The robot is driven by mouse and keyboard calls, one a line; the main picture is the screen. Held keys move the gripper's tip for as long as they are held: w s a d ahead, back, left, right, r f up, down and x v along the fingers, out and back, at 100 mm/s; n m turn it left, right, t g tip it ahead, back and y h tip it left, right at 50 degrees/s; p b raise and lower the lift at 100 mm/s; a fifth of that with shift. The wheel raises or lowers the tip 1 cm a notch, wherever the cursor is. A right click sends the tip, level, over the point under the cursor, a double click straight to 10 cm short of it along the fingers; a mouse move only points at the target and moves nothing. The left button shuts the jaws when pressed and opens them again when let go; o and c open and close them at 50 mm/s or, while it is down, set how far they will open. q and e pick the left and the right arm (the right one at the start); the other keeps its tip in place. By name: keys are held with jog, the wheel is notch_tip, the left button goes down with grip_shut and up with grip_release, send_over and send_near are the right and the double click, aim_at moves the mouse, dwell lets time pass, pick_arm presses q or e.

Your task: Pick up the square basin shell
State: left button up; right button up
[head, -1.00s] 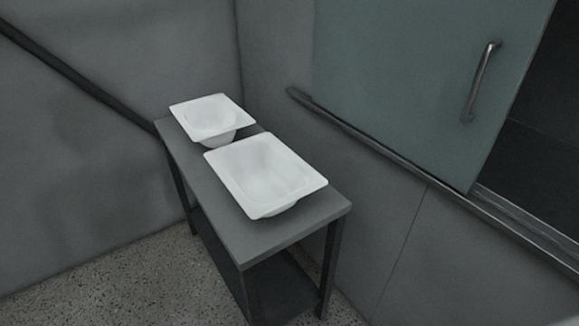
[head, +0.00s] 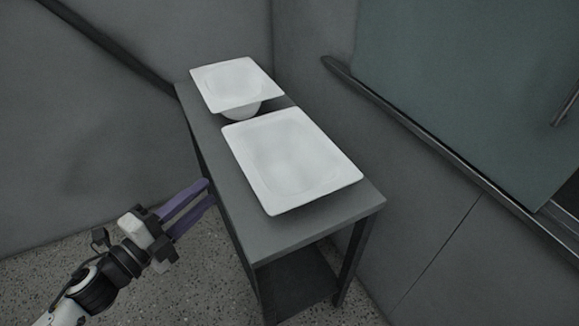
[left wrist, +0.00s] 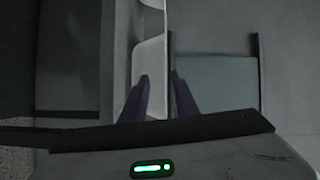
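Two white basin shells rest on a narrow dark table. The far one (head: 235,80) has a squarish rim and a rounded bowl below, and looks like the square basin. The nearer one (head: 290,158) is longer and rectangular. My left gripper (head: 208,192) is left of the table's near part, with its purple fingers apart and empty, pointing towards the table edge. In the left wrist view, the open fingers (left wrist: 161,85) show with white shell edges (left wrist: 149,65) beyond them; which shell is closest there is unclear. My right gripper is not in view.
The table (head: 290,238) has a bare strip at its near end and a lower shelf. Walls stand close behind and to the right, with a dark rail (head: 420,140) and a greenish glass panel (head: 460,90). Speckled floor lies left of the table.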

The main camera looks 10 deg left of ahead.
aim_at(248, 157)
pick_arm(q)
jog(key=shift+w+d+r+m+h+p, duration=0.1)
jog(key=shift+w+d+r+m+h, duration=0.2)
jog(key=shift+w+d, duration=0.95)
jog(key=shift+w+d+r+m+h+p, duration=0.15)
jog(key=shift+w+d+m, duration=0.35)
jog(key=shift+w, duration=1.4)
jog(key=shift+w+d+r+m+h+p, duration=0.15)
jog(key=shift+w+d+m, duration=0.15)
jog(key=shift+w+d, duration=0.95)
jog(key=shift+w+a, duration=0.35)
jog(key=shift+c, duration=0.4)
grip_shut()
jog(key=shift+s+d+f+g, duration=0.1)
jog(key=shift+f+g, duration=0.15)
jog(key=shift+g, duration=0.05)
